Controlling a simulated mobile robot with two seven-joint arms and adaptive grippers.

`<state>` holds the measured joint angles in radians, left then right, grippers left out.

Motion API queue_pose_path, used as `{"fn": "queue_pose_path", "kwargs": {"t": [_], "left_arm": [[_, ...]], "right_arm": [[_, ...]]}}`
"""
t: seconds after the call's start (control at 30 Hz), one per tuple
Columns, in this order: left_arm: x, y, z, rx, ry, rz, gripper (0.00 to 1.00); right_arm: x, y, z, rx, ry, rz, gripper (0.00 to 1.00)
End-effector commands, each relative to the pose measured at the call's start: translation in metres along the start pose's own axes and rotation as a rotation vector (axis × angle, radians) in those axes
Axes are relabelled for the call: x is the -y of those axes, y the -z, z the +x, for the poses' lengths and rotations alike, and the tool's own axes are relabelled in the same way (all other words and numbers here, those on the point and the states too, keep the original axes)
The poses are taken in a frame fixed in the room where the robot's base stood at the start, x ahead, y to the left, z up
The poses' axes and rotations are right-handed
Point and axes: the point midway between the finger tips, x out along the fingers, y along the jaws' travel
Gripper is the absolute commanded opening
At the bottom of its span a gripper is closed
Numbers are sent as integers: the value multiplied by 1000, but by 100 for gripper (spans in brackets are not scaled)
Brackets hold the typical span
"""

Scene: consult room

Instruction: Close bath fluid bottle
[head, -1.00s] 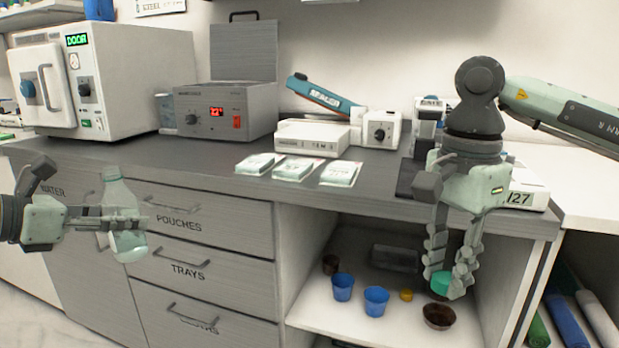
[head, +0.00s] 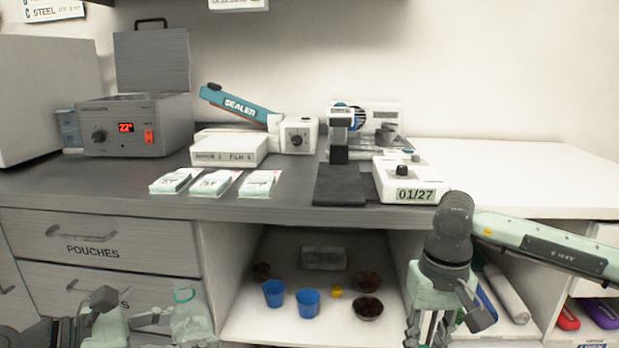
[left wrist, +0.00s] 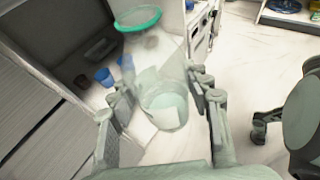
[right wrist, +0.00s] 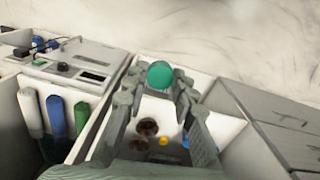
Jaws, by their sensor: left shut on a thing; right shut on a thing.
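The bath fluid bottle (head: 190,316), clear and pale green, stands about upright at the lower edge of the head view, its lower part cut off. My left gripper (head: 178,338) is shut on it; the left wrist view shows the see-through bottle (left wrist: 165,105) between the fingers (left wrist: 160,100). The green cap (right wrist: 159,75) is between the fingertips of my right gripper (right wrist: 158,82), which is shut on it. The cap is out of sight in the head view, below the frame. Bottle and cap are well apart.
The counter (head: 290,208) holds a heated bath (head: 135,125), a sealer (head: 240,105), pouches (head: 215,183) and a date device (head: 405,180). The open shelf below holds blue cups (head: 308,302) and brown bowls (head: 368,308). Drawers (head: 100,240) are left of it.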

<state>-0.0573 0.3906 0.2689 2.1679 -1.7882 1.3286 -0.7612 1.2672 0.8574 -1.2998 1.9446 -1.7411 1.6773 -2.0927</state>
Motion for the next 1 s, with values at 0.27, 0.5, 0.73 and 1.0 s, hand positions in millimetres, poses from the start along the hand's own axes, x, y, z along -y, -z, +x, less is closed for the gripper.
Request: {"fn": "queue_pose_path", "kwargs": {"t": [0.27, 0.5, 0.73, 1.0], "left_arm": [[-1, 0, -1, 1, -1, -1, 0], [13, -3, 14, -1, 95, 40, 0], [49, -11, 54, -1, 353, 148, 0], [85, -18, 91, 1, 592, 246, 0]], "right_arm": [[0, 0, 0, 0, 0, 2, 17], [0, 0, 0, 0, 0, 2, 17], [0, 0, 0, 0, 0, 2, 17], [0, 0, 0, 0, 0, 2, 17]]}}
